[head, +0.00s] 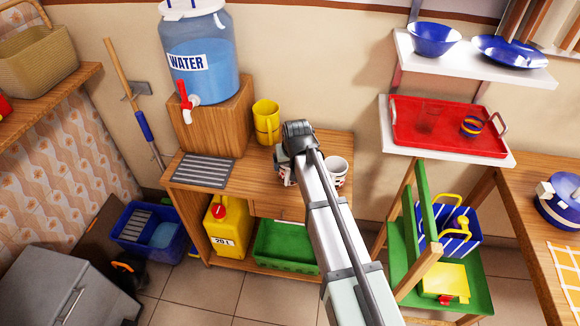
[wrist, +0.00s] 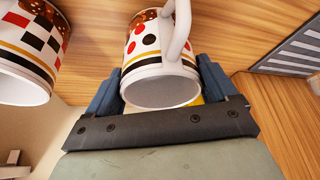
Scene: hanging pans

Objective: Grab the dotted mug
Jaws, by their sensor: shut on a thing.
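The dotted mug (wrist: 146,50), white with red and black dots, dark and gold bands and a white handle, sits between the two blue fingers of my gripper (wrist: 160,84) in the wrist view. The fingers are shut on its sides. In the head view the dotted mug (head: 283,172) shows only in part, at the left of my arm, at the wooden cabinet top. My arm hides the fingers there. I cannot tell whether the mug touches the wood.
A checkered mug (wrist: 28,45) stands close beside the dotted one; it shows right of my arm in the head view (head: 338,170). Yellow mugs (head: 266,120) stand behind. A grey drip rack (head: 205,170) and water dispenser (head: 200,60) are left. A red tray (head: 440,145) is on the right shelf.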

